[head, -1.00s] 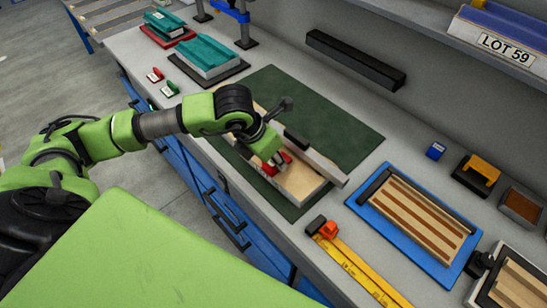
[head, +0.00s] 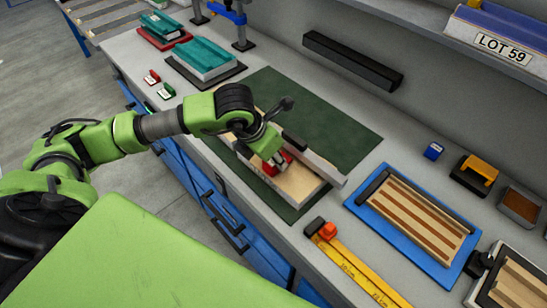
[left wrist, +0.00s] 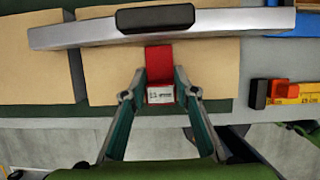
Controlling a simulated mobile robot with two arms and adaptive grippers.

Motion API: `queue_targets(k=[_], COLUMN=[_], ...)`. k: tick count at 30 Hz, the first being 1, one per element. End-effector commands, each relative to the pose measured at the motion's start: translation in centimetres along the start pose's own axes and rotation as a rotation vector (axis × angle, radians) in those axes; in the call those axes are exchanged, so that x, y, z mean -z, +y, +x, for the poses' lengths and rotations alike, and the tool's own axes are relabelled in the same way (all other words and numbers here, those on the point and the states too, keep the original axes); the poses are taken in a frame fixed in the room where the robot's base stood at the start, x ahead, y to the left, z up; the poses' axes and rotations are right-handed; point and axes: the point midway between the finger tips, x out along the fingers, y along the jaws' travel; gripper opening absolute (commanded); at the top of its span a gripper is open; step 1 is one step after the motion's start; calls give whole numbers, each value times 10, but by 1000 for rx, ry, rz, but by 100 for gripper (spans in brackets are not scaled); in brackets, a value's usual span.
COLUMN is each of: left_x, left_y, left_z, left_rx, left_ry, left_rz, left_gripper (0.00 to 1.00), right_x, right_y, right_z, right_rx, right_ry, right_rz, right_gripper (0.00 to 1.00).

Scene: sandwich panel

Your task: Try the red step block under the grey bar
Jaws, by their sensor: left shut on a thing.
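The red step block (head: 270,170) is held between the fingers of my left gripper (head: 277,161). In the left wrist view the red block (left wrist: 159,62) lies between the two fingertips (left wrist: 160,92), with a white label on its near end. Its far end meets the near edge of the grey bar (left wrist: 220,25); whether it is under the bar or only against it, I cannot tell. The grey bar (head: 325,172) with a black grip lies across pale wooden panels (head: 300,184) on a green mat. My right gripper is not in view.
A yellow ruler with an orange slider (head: 328,230) lies right of the mat. Further right is a blue tray with wooden strips (head: 354,209). The back of the green mat (head: 330,125) is clear.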

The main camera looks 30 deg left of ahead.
Motion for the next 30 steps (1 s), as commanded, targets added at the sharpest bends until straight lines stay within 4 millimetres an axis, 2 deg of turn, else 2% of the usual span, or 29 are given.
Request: queue_targets(k=[30], left_x=[-8], left_y=[0], left_z=[3], left_rx=[0], left_ry=[0], left_rz=[0], left_gripper=[6], right_x=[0], right_y=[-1], right_z=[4], right_rx=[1], right_ry=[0], right_rz=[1], right_gripper=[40])
